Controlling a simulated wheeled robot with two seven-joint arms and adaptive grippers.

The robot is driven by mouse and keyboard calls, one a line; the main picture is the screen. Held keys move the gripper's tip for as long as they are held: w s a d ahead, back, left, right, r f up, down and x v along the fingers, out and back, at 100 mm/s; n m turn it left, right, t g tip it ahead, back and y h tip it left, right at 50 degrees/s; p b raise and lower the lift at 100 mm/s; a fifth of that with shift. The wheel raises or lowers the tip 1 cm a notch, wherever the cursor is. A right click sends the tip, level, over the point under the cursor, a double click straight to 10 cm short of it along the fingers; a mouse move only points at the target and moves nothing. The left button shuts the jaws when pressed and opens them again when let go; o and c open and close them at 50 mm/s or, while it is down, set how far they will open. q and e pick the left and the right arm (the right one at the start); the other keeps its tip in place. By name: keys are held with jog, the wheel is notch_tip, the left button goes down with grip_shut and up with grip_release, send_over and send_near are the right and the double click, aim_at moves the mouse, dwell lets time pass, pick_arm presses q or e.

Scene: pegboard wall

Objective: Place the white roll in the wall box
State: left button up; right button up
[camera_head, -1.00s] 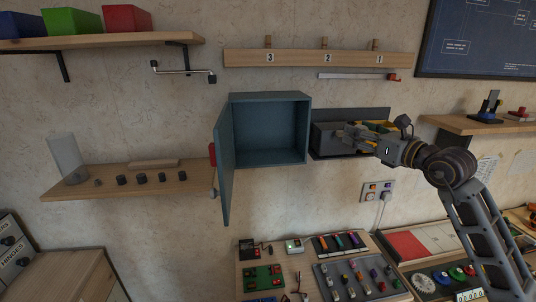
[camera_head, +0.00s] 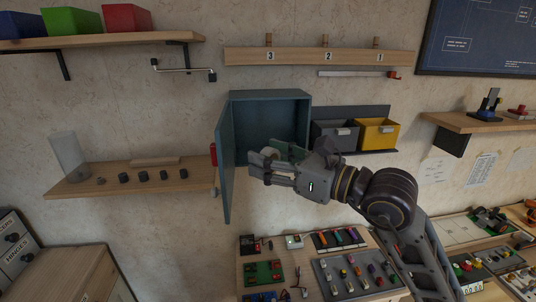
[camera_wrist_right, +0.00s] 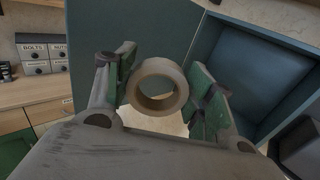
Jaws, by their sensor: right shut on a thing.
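The wall box (camera_head: 272,96) is a teal cabinet on the wall with its door (camera_head: 226,165) swung open to the left. It also shows in the right wrist view (camera_wrist_right: 270,75). My right gripper (camera_head: 272,160) is in front of the lower part of the box's opening, close to the open door. It is shut on the white roll (camera_wrist_right: 160,72), a pale ring between the green finger pads in the wrist view. In the head view only a small part of the roll (camera_head: 270,153) shows between the fingers. My left gripper is not in view.
A grey bin (camera_head: 333,136) and a yellow bin (camera_head: 377,133) hang right of the box. A wooden shelf (camera_head: 120,178) with several dark knobs and a clear cylinder (camera_head: 68,155) is at left. Below is a workbench with panels. The visible inside of the box looks empty.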

jog(key=shift+s+r, duration=0.25)
jog(key=shift+r, duration=0.15)
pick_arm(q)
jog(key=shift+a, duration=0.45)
pick_arm(e)
jog(key=shift+w+d, duration=0.15)
